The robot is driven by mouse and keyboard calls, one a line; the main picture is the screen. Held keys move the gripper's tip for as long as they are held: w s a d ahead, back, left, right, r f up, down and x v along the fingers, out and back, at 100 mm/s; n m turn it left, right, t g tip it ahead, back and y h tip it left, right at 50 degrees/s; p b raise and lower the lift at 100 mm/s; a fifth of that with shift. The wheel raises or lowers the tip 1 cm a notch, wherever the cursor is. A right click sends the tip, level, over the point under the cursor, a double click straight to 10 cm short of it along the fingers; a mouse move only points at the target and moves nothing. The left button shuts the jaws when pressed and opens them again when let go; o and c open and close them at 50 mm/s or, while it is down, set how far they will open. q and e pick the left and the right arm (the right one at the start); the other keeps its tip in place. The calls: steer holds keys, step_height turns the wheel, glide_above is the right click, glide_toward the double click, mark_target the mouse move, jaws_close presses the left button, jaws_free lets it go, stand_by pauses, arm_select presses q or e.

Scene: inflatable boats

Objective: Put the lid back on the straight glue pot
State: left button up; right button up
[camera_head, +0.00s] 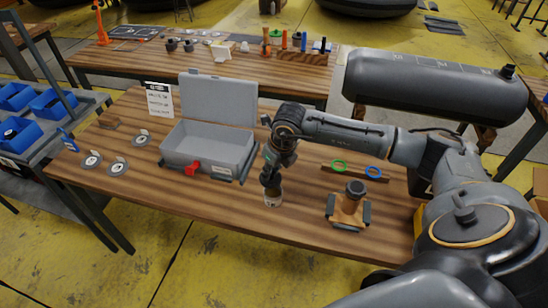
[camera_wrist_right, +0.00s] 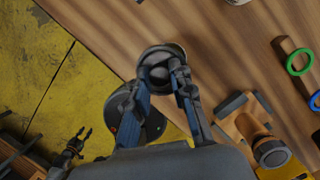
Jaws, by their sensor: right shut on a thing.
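My right gripper (camera_head: 272,188) points down over the straight glue pot (camera_head: 273,201), a small upright pot with a pale band near the table's front edge. In the right wrist view the gripper (camera_wrist_right: 165,80) is shut on the dark round lid (camera_wrist_right: 158,62), with one finger at each side. The lid is over the pot's mouth and hides it; I cannot tell whether it is seated. A second dark-topped pot (camera_head: 355,189) rests in a wooden holder to the right. My left gripper (camera_wrist_right: 82,134) shows small in the right wrist view, its fingers apart, over the floor.
An open grey case (camera_head: 205,152) with a red latch stands left of the gripper. Several round discs (camera_head: 118,167) lie further left. A green ring (camera_head: 340,164) and a blue ring (camera_head: 373,172) sit on a strip at right. The table front between discs and pot is clear.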

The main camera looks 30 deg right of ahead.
mark_target(275, 177)
steer(key=shift+w+d+r+m, duration=0.1)
steer(key=shift+d+r+m, duration=0.1)
steer(key=shift+d+m, duration=0.2)
steer(key=shift+d+f+m, duration=0.15)
steer(key=shift+f+m, duration=0.05)
steer(key=shift+m, duration=0.1)
steer(key=shift+f+b, duration=1.5)
steer(key=shift+f, duration=1)
steer(key=shift+f+b, duration=0.55)
steer(key=shift+f, duration=0.05)
steer(key=shift+w+r, duration=0.1)
steer(key=shift+f+b, duration=0.25)
steer(key=shift+b, duration=0.75)
